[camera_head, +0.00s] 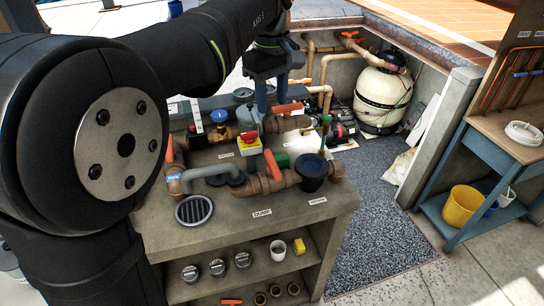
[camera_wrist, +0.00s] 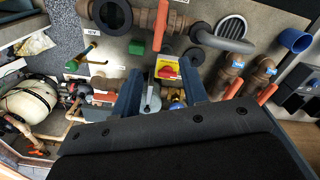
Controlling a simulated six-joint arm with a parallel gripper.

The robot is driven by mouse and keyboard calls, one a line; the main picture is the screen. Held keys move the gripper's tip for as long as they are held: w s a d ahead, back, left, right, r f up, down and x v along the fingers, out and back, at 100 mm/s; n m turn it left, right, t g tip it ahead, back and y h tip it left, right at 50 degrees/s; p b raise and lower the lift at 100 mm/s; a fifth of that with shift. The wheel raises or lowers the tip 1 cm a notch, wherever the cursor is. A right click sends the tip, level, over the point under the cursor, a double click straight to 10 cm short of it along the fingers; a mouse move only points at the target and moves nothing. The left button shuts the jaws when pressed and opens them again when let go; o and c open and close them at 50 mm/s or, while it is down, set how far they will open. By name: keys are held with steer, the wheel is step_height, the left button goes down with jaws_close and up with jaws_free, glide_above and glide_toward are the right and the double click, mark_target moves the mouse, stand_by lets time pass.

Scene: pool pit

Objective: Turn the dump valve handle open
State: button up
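The dump valve handle (camera_head: 272,165) is a red lever on a brown pipe valve, above the DUMP label (camera_head: 262,213) on the counter's front edge. In the wrist view the red lever (camera_wrist: 160,27) shows at the top middle, extending away from the pipe. My gripper (camera_head: 271,98) has blue fingers pointing down over the back of the counter, behind the dump handle and apart from it. In the wrist view my gripper (camera_wrist: 161,88) has its fingers spread, with nothing held between them.
A yellow switch with a red knob (camera_head: 249,143) stands between my gripper and the dump handle; it also shows in the wrist view (camera_wrist: 166,68). Other red handles (camera_head: 287,108) and a grey hose (camera_head: 207,172) are close. A round drain grate (camera_head: 194,210) lies front left.

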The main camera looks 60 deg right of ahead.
steer(key=m, duration=0.5)
glide_toward(273, 162)
step_height(273, 162, down, 9)
steer(key=shift+w+r, duration=0.1)
steer(key=shift+r, duration=0.1)
jaws_close()
